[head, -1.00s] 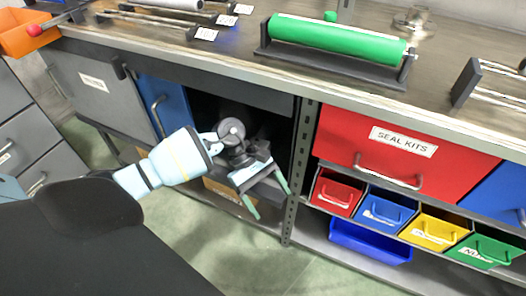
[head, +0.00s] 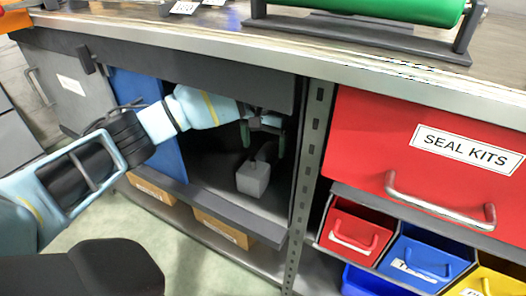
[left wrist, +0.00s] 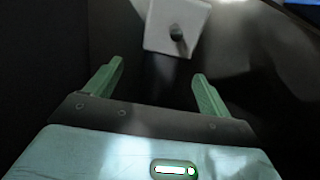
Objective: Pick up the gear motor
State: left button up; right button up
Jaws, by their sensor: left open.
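The gear motor, as far as I can tell, is a light grey block (head: 253,180) with a short dark shaft, standing on the floor of the dark open cabinet bay. In the left wrist view the block (left wrist: 168,40) is just beyond the fingertips, with its dark shaft showing. My left gripper (head: 263,142) reaches into the bay above the block. Its two green fingers are apart, with nothing between them in the left wrist view (left wrist: 157,72). My right gripper is in neither view.
The bay has a dark upper panel (head: 190,68), a front sill (head: 215,207) and a perforated post (head: 305,170) on its right. A blue door (head: 135,88) is on its left. Cardboard boxes (head: 222,229) sit below. A red drawer (head: 430,135) is right of the post.

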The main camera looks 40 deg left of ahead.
aim_at(261, 158)
pick_arm(q)
jog(key=shift+f+b, duration=0.45)
jog(key=shift+f, duration=0.85)
jog(key=shift+s+a+f+b, duration=0.15)
jog(key=shift+f+b, duration=0.5)
jog(key=shift+f, duration=0.65)
jog(key=shift+s+a+f+b, duration=0.1)
jog(key=shift+f+b, duration=0.55)
jog(key=shift+f, duration=0.65)
jog(key=shift+r, duration=0.1)
grip_shut()
jog(key=shift+w+r, duration=0.1)
